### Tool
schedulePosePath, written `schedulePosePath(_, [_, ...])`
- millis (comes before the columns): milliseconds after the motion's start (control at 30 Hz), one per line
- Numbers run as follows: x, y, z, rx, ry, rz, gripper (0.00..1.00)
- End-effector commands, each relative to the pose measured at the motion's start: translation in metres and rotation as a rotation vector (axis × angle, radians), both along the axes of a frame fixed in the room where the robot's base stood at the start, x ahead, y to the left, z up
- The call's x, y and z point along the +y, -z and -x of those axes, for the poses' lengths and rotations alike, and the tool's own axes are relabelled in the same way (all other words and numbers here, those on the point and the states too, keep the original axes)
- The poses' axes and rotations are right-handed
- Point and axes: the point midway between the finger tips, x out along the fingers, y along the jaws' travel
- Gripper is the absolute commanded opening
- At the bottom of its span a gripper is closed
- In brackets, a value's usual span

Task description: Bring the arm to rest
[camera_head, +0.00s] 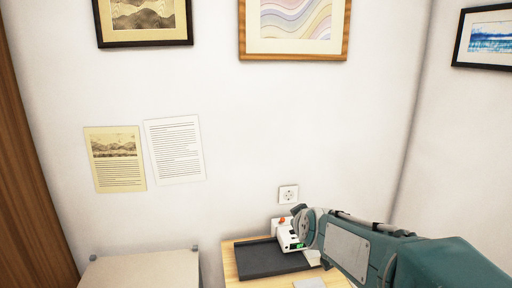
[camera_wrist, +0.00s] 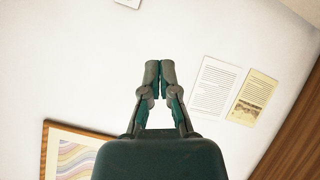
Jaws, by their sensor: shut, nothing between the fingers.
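My arm (camera_head: 385,255) reaches in from the lower right in the head view, over the right side of a small wooden table. My gripper shows in the wrist view (camera_wrist: 160,68) with its two fingertips together and nothing between them. In that view it stands out against the white wall. In the head view the fingers cannot be made out.
A wooden table (camera_head: 238,268) holds a dark tray (camera_head: 268,259) and a white device (camera_head: 288,238), close to my arm. A pale surface (camera_head: 145,271) stands left of it. Two sheets (camera_head: 115,160) and framed prints (camera_head: 293,50) hang on the wall. A socket (camera_head: 288,194) is above the table.

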Motion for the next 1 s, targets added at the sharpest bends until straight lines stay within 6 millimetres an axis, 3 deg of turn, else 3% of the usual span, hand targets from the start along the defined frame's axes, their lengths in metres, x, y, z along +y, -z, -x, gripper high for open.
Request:
schedulePosePath(367, [-0.02, -0.006, 0.112, 0.208, 0.117, -0.135, 0.0])
schedulePosePath(800, [-0.044, 0.017, 0.246, 0.442, 0.338, -0.25, 0.0])
schedulePosePath(1000, [-0.051, 0.03, 0.285, 0.511, 0.425, -0.277, 0.0])
